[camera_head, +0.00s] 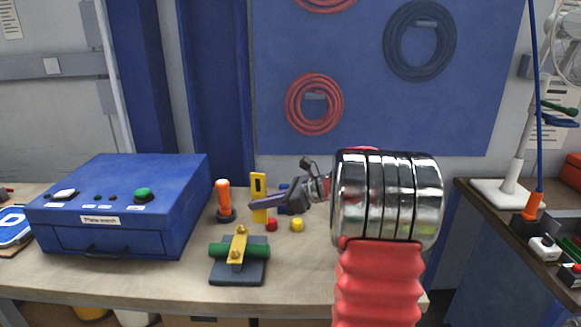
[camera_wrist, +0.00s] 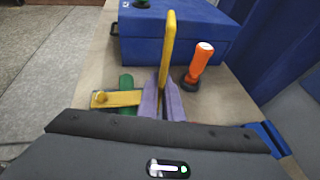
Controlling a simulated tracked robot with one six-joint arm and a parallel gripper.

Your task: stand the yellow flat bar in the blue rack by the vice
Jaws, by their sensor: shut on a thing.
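The yellow flat bar (camera_head: 259,184) is upright, with a hole near its top, held between the purple fingers of my gripper (camera_head: 268,202). In the wrist view the bar (camera_wrist: 168,48) rises from between the shut fingertips (camera_wrist: 163,97). A grey-based fixture with a green cylinder and a yellow piece across it, which may be the vice (camera_head: 222,272), stands in front of the gripper. A blue part, possibly the rack (camera_head: 285,210), shows behind the gripper and is mostly hidden. A blue edge also shows at the lower right of the wrist view (camera_wrist: 271,140).
A large blue box (camera_head: 120,200) with a green button fills the bench's left side. An orange-handled tool (camera_head: 223,195) stands just left of the bar. Small red (camera_head: 271,225) and yellow (camera_head: 297,225) pieces lie close by. The front bench strip is mostly clear.

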